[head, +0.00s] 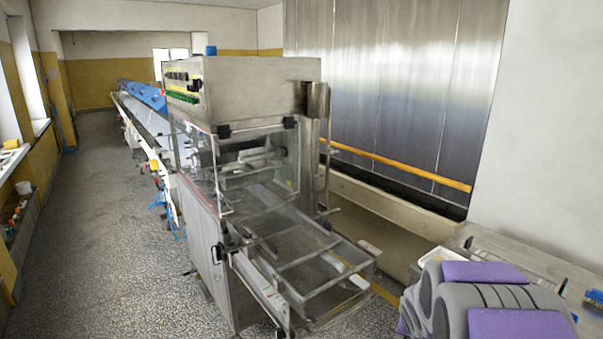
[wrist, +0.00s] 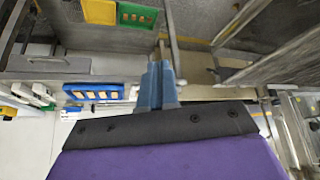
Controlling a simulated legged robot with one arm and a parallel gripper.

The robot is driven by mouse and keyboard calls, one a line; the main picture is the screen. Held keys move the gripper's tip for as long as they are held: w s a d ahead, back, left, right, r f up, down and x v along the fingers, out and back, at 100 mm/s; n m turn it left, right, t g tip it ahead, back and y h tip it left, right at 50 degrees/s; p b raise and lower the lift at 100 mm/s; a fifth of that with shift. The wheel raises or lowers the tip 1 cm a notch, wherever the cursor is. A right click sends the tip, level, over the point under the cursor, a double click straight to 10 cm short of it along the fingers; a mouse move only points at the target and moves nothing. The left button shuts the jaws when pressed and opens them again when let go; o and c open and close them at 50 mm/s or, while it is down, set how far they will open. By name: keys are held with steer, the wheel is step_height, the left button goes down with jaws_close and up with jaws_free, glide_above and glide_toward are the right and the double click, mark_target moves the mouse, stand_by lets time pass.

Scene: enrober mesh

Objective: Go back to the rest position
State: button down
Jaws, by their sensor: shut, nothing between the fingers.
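My gripper (wrist: 157,86) shows in the middle of the wrist view, beyond a black bar and a purple surface. Its blue-grey fingers are together and hold nothing. It points away from the camera, and no object touches its tips as far as I can see. In the head view I cannot make out the fingers. The enrober (head: 245,95) stands in the centre of the head view, a steel machine with clear side panels. Its mesh belt (head: 318,268) slopes out toward the lower right.
A bench (head: 478,238) stands at the right. The wrist view shows a green tray (wrist: 137,17) and a blue tray (wrist: 95,92) with small brown pieces, and a yellow tray (wrist: 99,11). A long conveyor (head: 142,115) runs behind the enrober. The floor (head: 105,245) at left is clear.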

steer(key=s+a+r+n+g+y, duration=0.1)
steer(key=s+a+r+n+g, duration=0.1)
steer(key=s, duration=1)
steer(key=s+a+r+n+g+y, duration=0.1)
steer(key=s+a+r+g, duration=0.1)
steer(key=s+a, duration=0.5)
steer(key=s+a+r+n+g+y, duration=0.1)
steer(key=s+a+r+n+g, duration=0.1)
steer(key=s, duration=1.6)
step_height(320, 180, up, 3)
steer(key=shift+s+a+f+n+g, duration=0.25)
steer(key=shift+a+g, duration=0.35)
steer(key=shift+a, duration=0.55)
steer(key=shift+w+a, duration=0.1)
steer(key=shift+a, duration=0.15)
steer(key=shift+d, duration=0.15)
